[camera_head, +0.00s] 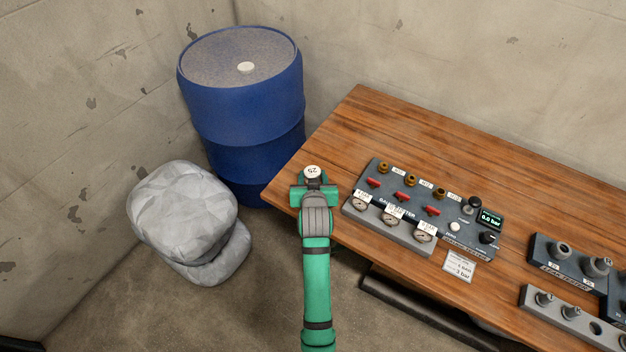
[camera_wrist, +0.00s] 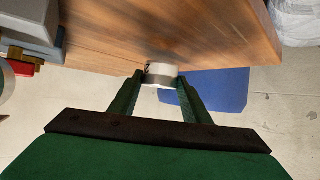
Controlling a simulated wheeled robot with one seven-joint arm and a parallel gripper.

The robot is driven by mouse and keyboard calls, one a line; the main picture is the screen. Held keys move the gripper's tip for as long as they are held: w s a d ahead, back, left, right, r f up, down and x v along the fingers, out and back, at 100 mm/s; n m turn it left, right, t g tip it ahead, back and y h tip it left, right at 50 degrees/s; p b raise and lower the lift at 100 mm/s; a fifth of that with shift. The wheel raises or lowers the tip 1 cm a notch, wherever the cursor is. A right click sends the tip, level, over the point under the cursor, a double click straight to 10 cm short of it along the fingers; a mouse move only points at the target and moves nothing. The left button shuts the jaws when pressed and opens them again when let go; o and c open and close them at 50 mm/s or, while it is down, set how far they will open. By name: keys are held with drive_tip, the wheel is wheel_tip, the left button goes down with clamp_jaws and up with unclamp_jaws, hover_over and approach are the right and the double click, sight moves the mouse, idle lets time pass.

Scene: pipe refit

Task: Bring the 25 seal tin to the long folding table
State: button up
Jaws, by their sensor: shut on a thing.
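The 25 seal tin (camera_head: 313,171) is a small round tin with a white lid marked 25. My gripper (camera_head: 313,186) is shut on it at the left end of the wooden table (camera_head: 342,120). In the wrist view the tin (camera_wrist: 161,73) sits between the two fingertips of my gripper (camera_wrist: 160,82), close to the table edge. I cannot tell whether the tin touches the table top or is held above it. I cannot tell whether this table is the long folding table.
A pressure tester panel (camera_head: 420,212) with gauges and red valves stands right of my gripper. Dark fitting blocks (camera_head: 570,263) lie further right. A blue drum (camera_head: 245,100) stands behind, and grey sacks (camera_head: 185,215) lie left. The table's back left is clear.

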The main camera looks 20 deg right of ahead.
drive_tip(key=shift+f, duration=0.75)
drive_tip(key=shift+f, duration=0.1)
drive_tip(key=o, duration=1)
drive_tip(key=shift+o, duration=0.2)
